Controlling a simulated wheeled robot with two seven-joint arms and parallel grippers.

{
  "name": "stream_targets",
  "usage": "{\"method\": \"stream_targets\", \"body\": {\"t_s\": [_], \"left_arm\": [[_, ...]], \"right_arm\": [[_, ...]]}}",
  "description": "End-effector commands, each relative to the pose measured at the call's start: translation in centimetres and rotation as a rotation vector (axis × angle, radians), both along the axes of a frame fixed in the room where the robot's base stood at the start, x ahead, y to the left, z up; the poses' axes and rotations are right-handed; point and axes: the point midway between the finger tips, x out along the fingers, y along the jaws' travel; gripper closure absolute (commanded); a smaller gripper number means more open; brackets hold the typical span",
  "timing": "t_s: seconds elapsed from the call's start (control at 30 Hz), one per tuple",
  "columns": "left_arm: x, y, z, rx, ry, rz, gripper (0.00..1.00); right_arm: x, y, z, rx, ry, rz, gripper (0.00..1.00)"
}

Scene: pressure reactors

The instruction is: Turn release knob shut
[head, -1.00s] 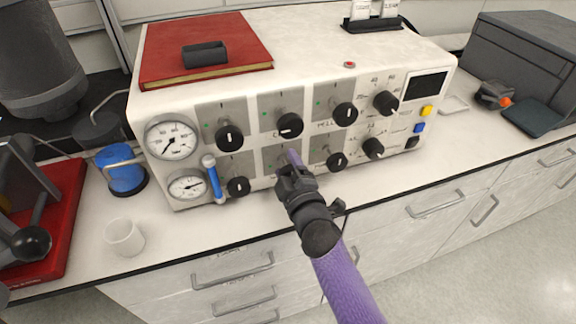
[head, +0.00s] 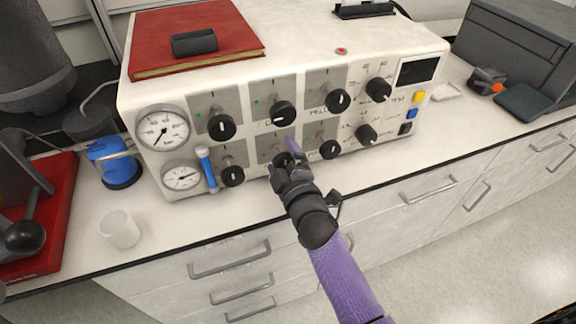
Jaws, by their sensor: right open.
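A white control box (head: 300,62) stands on the bench with two rows of black knobs on its front. My right gripper (head: 284,163) is open at the lower row, in front of the second knob from the left (head: 282,157). That knob is largely hidden by the fingers, and I cannot tell whether they touch it. The other lower knobs (head: 232,176) and (head: 329,149) are clear, as is the upper knob above the gripper (head: 281,113). Most labels are too small to read, so I cannot tell which knob is the release knob. My left gripper is out of view.
Two round gauges (head: 162,130) and a blue-handled lever (head: 207,168) are at the box's left. A white cup (head: 119,229) and a blue container (head: 115,162) stand further left. A red book (head: 195,38) lies on top. Drawers with handles are below the bench edge.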

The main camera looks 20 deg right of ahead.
Motion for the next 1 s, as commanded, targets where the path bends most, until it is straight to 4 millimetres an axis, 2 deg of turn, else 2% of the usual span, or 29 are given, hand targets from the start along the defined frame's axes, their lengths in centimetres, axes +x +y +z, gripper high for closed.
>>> {"method": "stream_targets", "body": {"t_s": [0.3, 0.4, 0.53, 1.0], "left_arm": [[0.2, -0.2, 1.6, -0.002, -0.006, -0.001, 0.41], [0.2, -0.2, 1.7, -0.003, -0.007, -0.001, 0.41], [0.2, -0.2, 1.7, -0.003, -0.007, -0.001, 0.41], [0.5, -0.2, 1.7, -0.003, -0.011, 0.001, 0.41]], "right_arm": [[-6.9, -0.3, 0.1, 0.001, 0.005, -0.002, 0.01], [-8.3, -0.3, 0.1, 0.002, 0.003, -0.001, 0.01], [-9.1, -0.3, 0.1, 0.0, 0.0, 0.0, 0.01], [-9.0, -0.3, 0.0, 0.0, 0.001, 0.0, 0.01]]}}
